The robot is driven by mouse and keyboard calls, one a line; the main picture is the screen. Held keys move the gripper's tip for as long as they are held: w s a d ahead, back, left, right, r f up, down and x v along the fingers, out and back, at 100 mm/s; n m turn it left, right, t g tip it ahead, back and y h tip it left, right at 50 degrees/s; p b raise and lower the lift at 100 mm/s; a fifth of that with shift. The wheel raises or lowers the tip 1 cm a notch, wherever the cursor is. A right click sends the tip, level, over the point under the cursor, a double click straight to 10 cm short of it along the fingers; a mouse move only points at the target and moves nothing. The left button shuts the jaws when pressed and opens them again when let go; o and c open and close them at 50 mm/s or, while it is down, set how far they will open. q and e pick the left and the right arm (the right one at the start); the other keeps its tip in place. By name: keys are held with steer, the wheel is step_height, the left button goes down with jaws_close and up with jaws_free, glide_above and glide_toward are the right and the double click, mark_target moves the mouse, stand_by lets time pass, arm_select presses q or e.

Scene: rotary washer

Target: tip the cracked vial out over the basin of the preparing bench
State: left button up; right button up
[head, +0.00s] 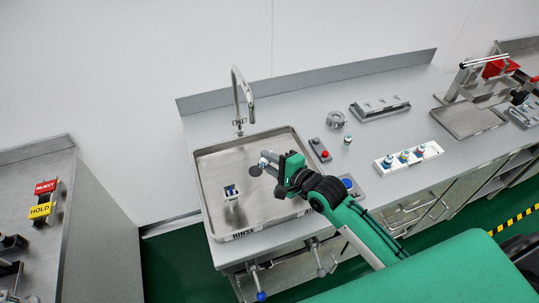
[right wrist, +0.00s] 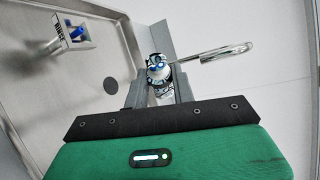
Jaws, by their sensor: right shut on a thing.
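My right gripper (head: 263,163) is over the steel basin (head: 220,165) of the bench, near its back right part. In the right wrist view the gripper (right wrist: 160,92) is shut on a small vial (right wrist: 158,70) with a blue and white top, held between the two fingers. The vial is small and partly hidden in the head view, so its tilt and any crack cannot be told. The basin floor and its round drain (right wrist: 110,84) show beyond the fingers in the wrist view. My left gripper is not in view.
A small RINSE holder with blue parts (head: 231,193) stands in the basin. A tap (head: 243,95) rises behind it. To the right are a red-button box (head: 319,149), a lone vial (head: 347,140) and a white rack (head: 432,151) with several vials.

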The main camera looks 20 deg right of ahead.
steer(key=m+g+p, duration=0.1)
steer(key=m+p, duration=0.1)
steer(key=p, duration=0.2)
steer(key=r+m+g+y+p, duration=0.1)
steer(key=m+g+p, duration=0.1)
steer(key=p, duration=0.3)
steer(key=shift+r+m, duration=0.2)
steer(key=shift+m, duration=0.1)
steer(key=shift+f+m+g+y, duration=0.1)
steer(key=shift+m+g+y, duration=0.25)
steer(key=shift+m, duration=0.35)
steer(key=m, duration=0.1)
steer(key=m+g+y, duration=0.2)
steer(key=shift+r+m, duration=0.25)
steer(key=shift+m, duration=0.15)
steer(key=s+b+v, duration=0.1)
steer(key=b+v, duration=0.6)
steer(key=b, duration=0.5)
steer(key=shift+s+a+f+b, duration=0.15)
steer(key=shift+a+f+b, duration=0.15)
steer(key=shift+b, duration=0.05)
